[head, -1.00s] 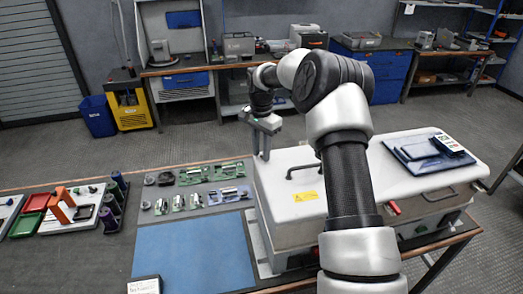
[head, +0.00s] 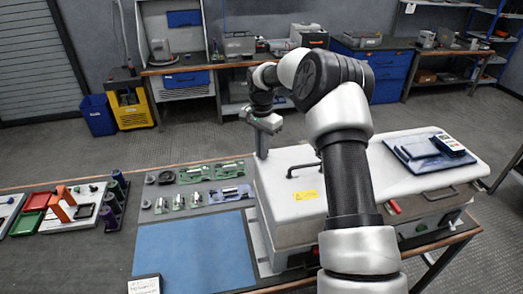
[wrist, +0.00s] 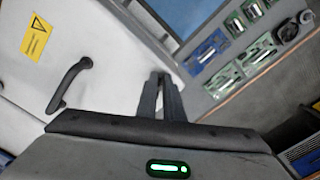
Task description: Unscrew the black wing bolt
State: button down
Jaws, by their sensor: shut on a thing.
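My gripper (head: 262,157) points down at the far left corner of a white-lidded cabinet (head: 285,208). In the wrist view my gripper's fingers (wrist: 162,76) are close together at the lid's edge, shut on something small. The black wing bolt is not clearly visible in either view; the fingers hide what is between them. The lid also shows in the wrist view (wrist: 115,62), with a dark bar handle (wrist: 70,85) and a yellow warning label (wrist: 37,37) apart from my fingers.
A blue mat (head: 190,250) and several green circuit boards (head: 193,175) lie left of the cabinet. A dark blue tray (head: 428,155) with a meter rests on the lid's right part. Red and green trays, an orange tool and purple-and-green cylinders are at far left.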

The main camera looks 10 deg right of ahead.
jog(key=shift+w+d+r+n, duration=0.1)
jog(key=shift+d+n, duration=0.2)
jog(key=shift+n, duration=0.2)
jog(key=n, duration=0.3)
jog(key=shift+d, duration=0.2)
jog(key=shift+d+r+n, duration=0.1)
jog(key=shift+d+n, duration=0.05)
jog(key=shift+n, duration=1.45)
jog(key=shift+b, duration=0.3)
jog(key=c, duration=1.8)
grip_release()
jog(key=shift+c, duration=0.2)
jog(key=shift+s, duration=0.2)
notch_tip(320, 180, up, 17)
